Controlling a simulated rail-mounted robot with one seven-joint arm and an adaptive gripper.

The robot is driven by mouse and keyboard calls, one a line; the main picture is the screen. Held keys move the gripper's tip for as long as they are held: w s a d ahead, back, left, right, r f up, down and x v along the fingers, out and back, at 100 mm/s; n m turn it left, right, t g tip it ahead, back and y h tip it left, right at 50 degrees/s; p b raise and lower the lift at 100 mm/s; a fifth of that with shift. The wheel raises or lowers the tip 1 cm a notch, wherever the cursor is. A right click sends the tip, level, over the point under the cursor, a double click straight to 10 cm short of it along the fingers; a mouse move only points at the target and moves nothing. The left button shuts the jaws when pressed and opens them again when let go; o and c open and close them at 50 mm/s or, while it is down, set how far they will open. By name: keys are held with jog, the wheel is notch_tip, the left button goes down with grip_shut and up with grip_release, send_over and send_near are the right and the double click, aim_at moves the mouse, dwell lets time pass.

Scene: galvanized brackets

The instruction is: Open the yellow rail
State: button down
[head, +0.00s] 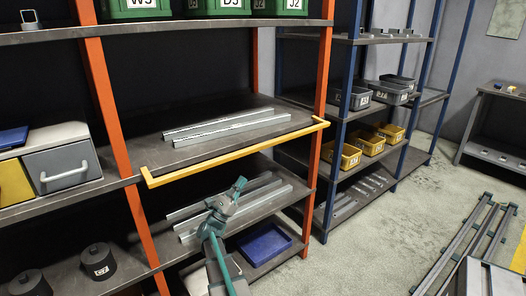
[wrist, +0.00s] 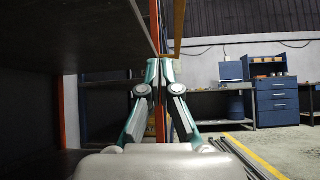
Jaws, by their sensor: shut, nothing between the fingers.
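The yellow rail (head: 235,152) runs across the front edge of the middle shelf (head: 222,127), between two orange posts. Its bent ends meet the shelf near those posts. My gripper (head: 240,183) is in front of the rack, below the middle of the rail, and looks apart from it. In the wrist view the fingers of my gripper (wrist: 160,65) come together at the tips with nothing held. The yellow rail (wrist: 179,25) shows there just above and beyond the fingertips; whether they touch it is unclear.
Galvanized bars (head: 228,125) lie on the shelf behind the rail. More bars (head: 185,232) and a blue tray (head: 265,244) sit on lower shelves. The right orange post (head: 322,75) and the left orange post (head: 112,110) flank the bay.

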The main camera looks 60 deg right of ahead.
jog(key=s+a+m+g+y, duration=0.1)
jog(key=a+m+g, duration=0.1)
jog(key=g, duration=0.2)
jog(key=p, duration=0.2)
send_near(263, 148)
jog(key=shift+m, duration=0.3)
jog(key=d, duration=0.1)
jog(key=d+r, duration=0.1)
jog(key=d, duration=0.1)
jog(key=s+d+r, duration=0.1)
jog(key=d, duration=0.1)
jog(key=shift+r, duration=0.95)
jog(key=shift+a, duration=0.1)
